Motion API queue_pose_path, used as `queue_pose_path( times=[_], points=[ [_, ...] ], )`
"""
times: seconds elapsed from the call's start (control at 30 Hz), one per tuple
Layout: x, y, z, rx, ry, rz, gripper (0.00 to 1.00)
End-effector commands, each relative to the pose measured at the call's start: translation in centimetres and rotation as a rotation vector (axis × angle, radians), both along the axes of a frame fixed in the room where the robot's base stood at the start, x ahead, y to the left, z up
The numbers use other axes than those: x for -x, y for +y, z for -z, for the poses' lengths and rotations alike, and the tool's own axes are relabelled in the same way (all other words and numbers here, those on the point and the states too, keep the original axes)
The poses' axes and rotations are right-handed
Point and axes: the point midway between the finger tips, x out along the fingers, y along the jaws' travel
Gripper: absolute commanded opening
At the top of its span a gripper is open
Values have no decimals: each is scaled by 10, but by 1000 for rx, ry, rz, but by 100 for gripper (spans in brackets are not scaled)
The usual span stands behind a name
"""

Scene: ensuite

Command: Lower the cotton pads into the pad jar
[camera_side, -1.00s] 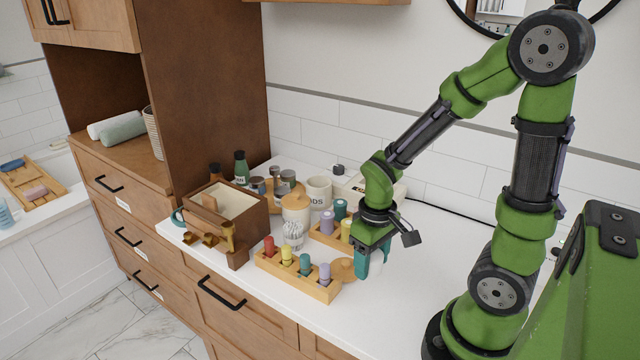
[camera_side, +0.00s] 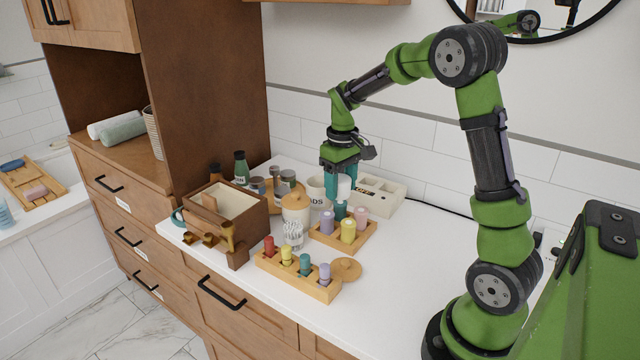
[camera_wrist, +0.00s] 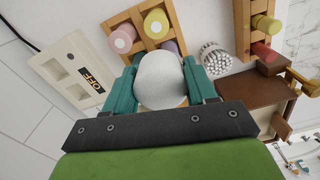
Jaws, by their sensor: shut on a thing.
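My gripper (camera_side: 337,186) has teal fingers and is shut on the white cotton pads (camera_side: 344,188), holding them above the back of the counter. In the wrist view the pads (camera_wrist: 162,78) show as a rounded white stack between the two fingers. The pad jar (camera_side: 316,191) is a cream jar with dark letters ending in "DS". It stands just left of my gripper in the side view, its right part hidden behind the fingers. I cannot tell how far the pads are from its rim. The jar is not visible in the wrist view, perhaps hidden behind the pads.
A wooden rack of coloured bottles (camera_side: 343,240) stands in front of my gripper, with another rack (camera_side: 298,277) nearer. A lidded jar (camera_side: 295,207) and a cotton-swab cup (camera_side: 293,233) stand left. An "OFF" box (camera_side: 384,196) is right. A round wooden lid (camera_side: 346,269) lies on the counter.

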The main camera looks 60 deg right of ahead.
Motion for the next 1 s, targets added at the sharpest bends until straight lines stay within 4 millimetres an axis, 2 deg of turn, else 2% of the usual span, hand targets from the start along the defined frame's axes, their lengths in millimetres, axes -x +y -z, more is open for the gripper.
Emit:
queue_pose_path(
  times=[0.33, 0.6, 0.8, 1.0],
  points=[
    [-56, -44, -3, 1, 0, 1, 27],
    [-96, -75, 2, 0, 1, 1, 27],
    [-117, -90, 4, 0, 0, 0, 27],
    [-125, -96, 5, 1, 0, -1, 27]
  ],
)
